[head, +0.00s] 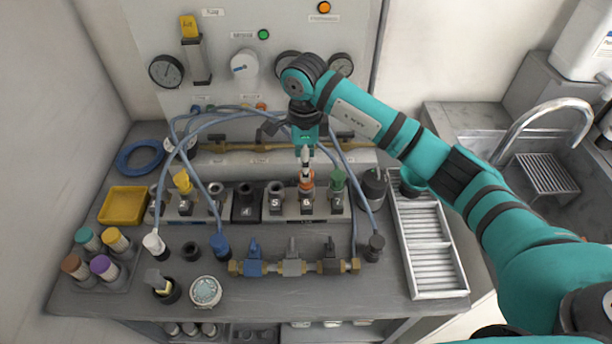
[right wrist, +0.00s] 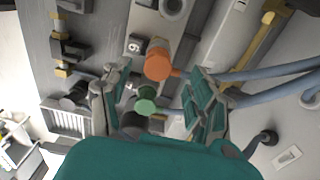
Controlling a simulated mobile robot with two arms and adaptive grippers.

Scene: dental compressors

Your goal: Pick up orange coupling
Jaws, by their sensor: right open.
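The orange coupling (head: 307,187) stands upright in the slot marked 6 of the row of numbered holders. My right gripper (head: 306,168) is directly above it, pointing down, and partly covers it. In the right wrist view the orange coupling (right wrist: 158,60) shows between the two open fingers of my right gripper (right wrist: 160,76). The fingers look apart from the coupling on both sides. The green coupling (head: 337,180) stands beside it in slot 7, and it also shows in the right wrist view (right wrist: 146,100). My left gripper is not in view.
A yellow coupling (head: 182,181) stands in the same row to the left. Blue hoses (head: 347,185) loop close around my gripper. Valves (head: 292,262) lie in front. A ribbed white tray (head: 459,284) is at the right; colored-cap jars (head: 103,265) are at the left.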

